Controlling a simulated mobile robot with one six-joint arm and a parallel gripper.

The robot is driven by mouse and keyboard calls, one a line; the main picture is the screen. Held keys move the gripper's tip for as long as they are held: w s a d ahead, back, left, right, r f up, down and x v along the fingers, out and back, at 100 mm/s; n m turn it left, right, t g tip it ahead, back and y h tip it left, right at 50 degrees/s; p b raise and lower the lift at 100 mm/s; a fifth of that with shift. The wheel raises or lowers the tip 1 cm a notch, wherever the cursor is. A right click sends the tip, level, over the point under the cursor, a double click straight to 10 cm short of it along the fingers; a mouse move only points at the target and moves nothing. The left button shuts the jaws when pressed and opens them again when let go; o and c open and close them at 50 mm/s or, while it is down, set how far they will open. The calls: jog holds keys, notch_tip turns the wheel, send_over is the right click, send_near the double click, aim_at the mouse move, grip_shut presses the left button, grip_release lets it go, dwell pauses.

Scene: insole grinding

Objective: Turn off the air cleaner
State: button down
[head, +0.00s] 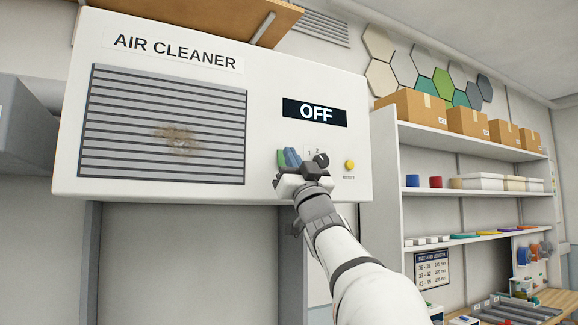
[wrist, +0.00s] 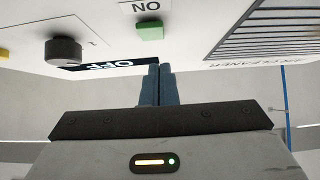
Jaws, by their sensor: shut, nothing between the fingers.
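The air cleaner (head: 262,90) is a white box with a dark-slatted grille, and its black display (head: 314,112) reads OFF. A green button (head: 281,158) sits on the panel's lower part, partly hidden by my fingers. It also shows in the wrist view (wrist: 150,33), beside an ON label. A black knob (head: 321,160) is to its right, also seen in the wrist view (wrist: 63,50). My gripper (head: 291,156) is shut and empty in front of the panel, its blue fingertips close to the green button. In the wrist view the fingertips (wrist: 159,69) appear apart from the button.
A yellow reset button (head: 350,165) is right of the knob. A brownish dirty patch (head: 176,140) marks the grille. A wooden shelf (head: 230,14) hangs above the air cleaner. Shelves with cardboard boxes (head: 410,107) stand to the right.

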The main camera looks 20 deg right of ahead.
jog(key=s+f+b, duration=0.4)
jog(key=s+f, duration=0.2)
jog(key=s, duration=0.3)
jog(key=shift+d, duration=0.25)
jog(key=shift+s, duration=0.15)
jog(key=w+a+f+m+g+h, duration=0.1)
jog(key=w+f+m+g+h, duration=0.35)
jog(key=f, duration=1.05)
jog(key=w+a+f+m+g+h, duration=0.1)
jog(key=a+f+g, duration=0.1)
jog(key=f+g, duration=0.95)
jog(key=s+a+f+n+g+y, duration=0.1)
jog(key=s+a+f, duration=0.25)
jog(key=f, duration=0.65)
jog(key=s+a+f+n+g+y, duration=0.15)
jog(key=s+f, duration=0.25)
jog(key=f, duration=0.6)
jog(key=s+a+f+n+g, duration=0.1)
jog(key=s+a+f+g, duration=0.2)
jog(key=s+f, duration=0.3)
jog(key=s+a+f+n+g+y, duration=0.1)
jog(key=s+a+f+g, duration=0.3)
jog(key=s+f, duration=0.3)
jog(key=shift+s+y, duration=0.3)
jog(key=shift+s, duration=0.35)
